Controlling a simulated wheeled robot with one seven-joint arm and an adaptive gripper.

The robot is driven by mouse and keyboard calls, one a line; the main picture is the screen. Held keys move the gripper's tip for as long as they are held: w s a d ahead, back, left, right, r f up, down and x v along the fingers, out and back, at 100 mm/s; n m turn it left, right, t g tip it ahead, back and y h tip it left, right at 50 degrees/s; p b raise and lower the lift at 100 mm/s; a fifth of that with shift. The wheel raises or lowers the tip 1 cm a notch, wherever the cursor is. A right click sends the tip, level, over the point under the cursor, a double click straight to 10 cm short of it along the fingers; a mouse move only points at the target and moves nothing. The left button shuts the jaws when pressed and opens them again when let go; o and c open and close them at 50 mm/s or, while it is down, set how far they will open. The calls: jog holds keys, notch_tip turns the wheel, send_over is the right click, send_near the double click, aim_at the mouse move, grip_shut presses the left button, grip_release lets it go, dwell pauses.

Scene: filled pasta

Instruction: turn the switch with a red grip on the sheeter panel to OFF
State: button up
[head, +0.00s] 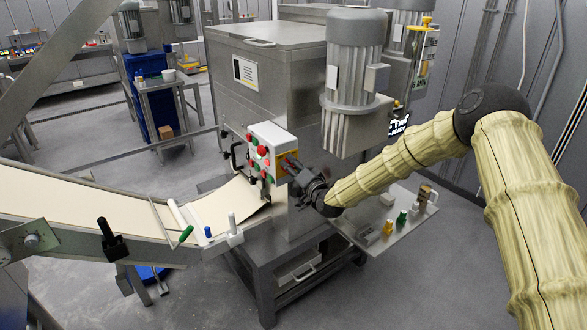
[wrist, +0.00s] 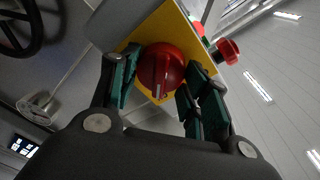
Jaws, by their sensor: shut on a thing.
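The switch's round red grip (wrist: 161,68) fills the middle of the wrist view, on a yellow plate (wrist: 190,40). A pale pointer line shows on the grip. My gripper (wrist: 158,80) has its two green-padded fingers on either side of the grip, shut on it. In the head view the sheeter panel (head: 267,134) is a light box with several red and green buttons, and my gripper (head: 292,165) reaches its right side. In that view the switch is hidden behind my gripper. The OFF marking cannot be read.
A red mushroom button (wrist: 228,50) sticks out close to my right finger in the wrist view. The sheeter's belt (head: 90,210) slopes up to the left of the panel. A grey motor (head: 355,60) stands above my gripper. A shelf (head: 385,235) with small items lies below my arm.

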jog(key=shift+f+b, duration=0.2)
jog(key=shift+b, duration=0.2)
jog(key=n+y+b, duration=0.1)
jog(key=n+b, duration=0.8)
jog(key=b, duration=0.2)
jog(key=n+y+b, duration=0.1)
jog(key=n+b, duration=0.8)
jog(key=b, duration=0.3)
jog(key=shift+s+a+f+n, duration=0.1)
jog(key=shift+s+a+n, duration=0.05)
jog(key=shift+n, duration=0.25)
jog(key=shift+n+b, duration=0.3)
jog(key=shift+b, duration=0.05)
jog(key=o, duration=1)
